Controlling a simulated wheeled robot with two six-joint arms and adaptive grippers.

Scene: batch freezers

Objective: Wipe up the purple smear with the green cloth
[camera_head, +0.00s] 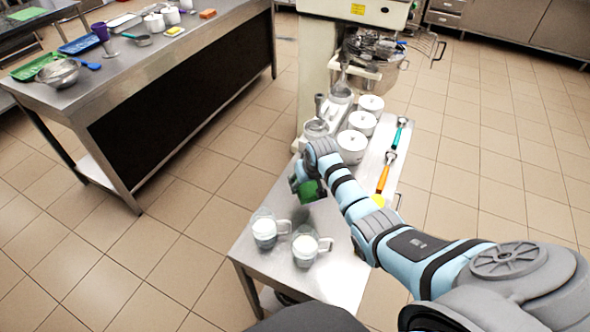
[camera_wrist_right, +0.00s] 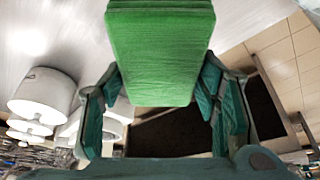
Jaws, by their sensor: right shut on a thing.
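My right gripper (camera_head: 304,182) is low over the near steel table (camera_head: 345,275) in the head view, just behind two jugs. It is shut on the green cloth (camera_head: 311,190), a thick folded block. The cloth (camera_wrist_right: 160,50) fills the upper middle of the right wrist view, between the two fingers. I cannot tell whether the cloth touches the table top. No purple smear shows in either view; the arm, gripper and cloth hide part of the table. My left gripper is out of view.
Two clear jugs with pale contents (camera_head: 268,232) (camera_head: 305,248) stand near the table's front left. White lidded pots (camera_head: 353,146), an orange-handled tool (camera_head: 384,178) and a teal-handled tool (camera_head: 400,136) lie beyond my arm. A machine (camera_head: 350,45) stands behind. The table's front right is clear.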

